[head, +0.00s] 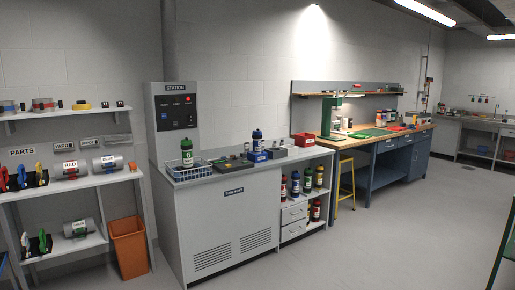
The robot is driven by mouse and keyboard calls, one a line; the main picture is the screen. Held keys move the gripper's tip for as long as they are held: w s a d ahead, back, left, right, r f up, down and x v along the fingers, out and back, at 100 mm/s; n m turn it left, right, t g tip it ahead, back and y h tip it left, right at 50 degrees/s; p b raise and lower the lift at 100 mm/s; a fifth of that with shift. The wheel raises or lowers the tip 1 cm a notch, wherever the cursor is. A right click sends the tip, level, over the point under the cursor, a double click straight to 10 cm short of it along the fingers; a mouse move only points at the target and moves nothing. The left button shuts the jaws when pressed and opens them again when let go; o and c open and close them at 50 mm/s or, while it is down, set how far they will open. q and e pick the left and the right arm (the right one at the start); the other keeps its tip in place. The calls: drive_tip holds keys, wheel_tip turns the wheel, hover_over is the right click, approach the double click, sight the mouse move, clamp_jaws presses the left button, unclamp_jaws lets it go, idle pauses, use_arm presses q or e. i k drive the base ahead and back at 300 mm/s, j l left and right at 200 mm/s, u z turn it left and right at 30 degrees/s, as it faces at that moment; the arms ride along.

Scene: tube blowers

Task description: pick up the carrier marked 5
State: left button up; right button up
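Several capped cylindrical carriers are in the head view, but their markings are too small to read, so I cannot tell which is marked 5. A green carrier (186,153) stands upright at the left of the station counter, at the blue wire basket. A blue carrier (257,141) stands upright on a blue block on the counter. On the open shelves below the counter's right end are a red carrier (283,188), a dark carrier (295,184), a yellow-banded carrier (319,176) and others. Neither of my grippers is in view.
The station cabinet (230,225) stands ahead, with a blue wire basket (193,173) and small dark devices on top. Parts shelves (85,183) and an orange bin (129,248) are at left. A yellow stool (345,180) and workbench are at right. The floor in front is clear.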

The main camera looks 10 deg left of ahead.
sight(256, 137)
drive_tip(key=i+z, duration=0.1)
drive_tip(key=i, duration=1.35)
drive_tip(key=i+j+z, duration=0.1)
drive_tip(key=i, duration=1.35)
drive_tip(key=i+z, duration=0.3)
drive_tip(key=i, duration=0.5)
drive_tip(key=i+j+z, duration=0.1)
drive_tip(key=i+z, duration=0.15)
drive_tip(key=i, duration=0.55)
drive_tip(key=i+l+u, duration=0.1)
drive_tip(key=i+u, duration=0.2)
drive_tip(key=i, duration=0.45)
drive_tip(key=i+u, duration=0.7)
drive_tip(key=u, duration=0.2)
drive_tip(key=i+l+u, duration=0.25)
drive_tip(key=u, duration=0.2)
drive_tip(key=i, duration=0.05)
